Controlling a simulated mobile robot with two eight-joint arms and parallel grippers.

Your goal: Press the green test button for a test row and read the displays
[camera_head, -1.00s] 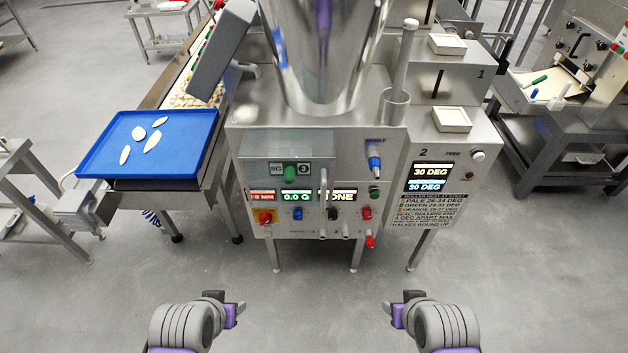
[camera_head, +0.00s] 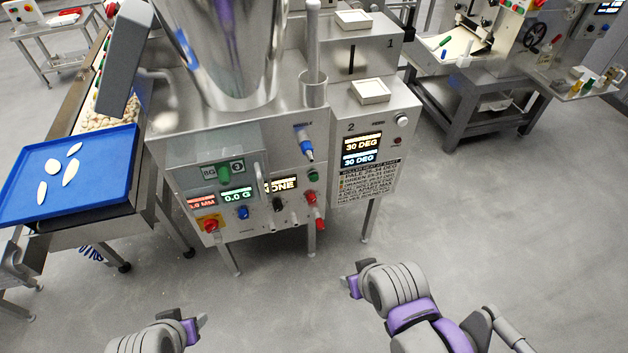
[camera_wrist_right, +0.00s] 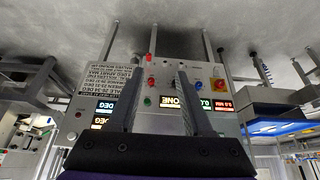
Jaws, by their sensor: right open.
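The machine's front panel (camera_head: 252,232) carries a green knob (camera_head: 222,173) behind a clear cover and a small green button (camera_head: 313,175) at the right, also in the right wrist view (camera_wrist_right: 148,101). A green display (camera_head: 236,194) reads 0.0 G. A yellowish display (camera_head: 282,184) shows ONE, its first letter hidden. Two side displays (camera_head: 361,150) both read 30 DEG. My right gripper (camera_head: 348,284) is open and empty, apart from the panel. My left gripper (camera_head: 198,325) is low in front; its jaw gap is unclear.
Red (camera_head: 309,197), blue and black controls sit around the green button. A heat chart (camera_head: 366,185) is below the side displays. A blue tray (camera_head: 98,182) with several pale pieces stands left. Another machine stands at the back right. The floor before the panel is clear.

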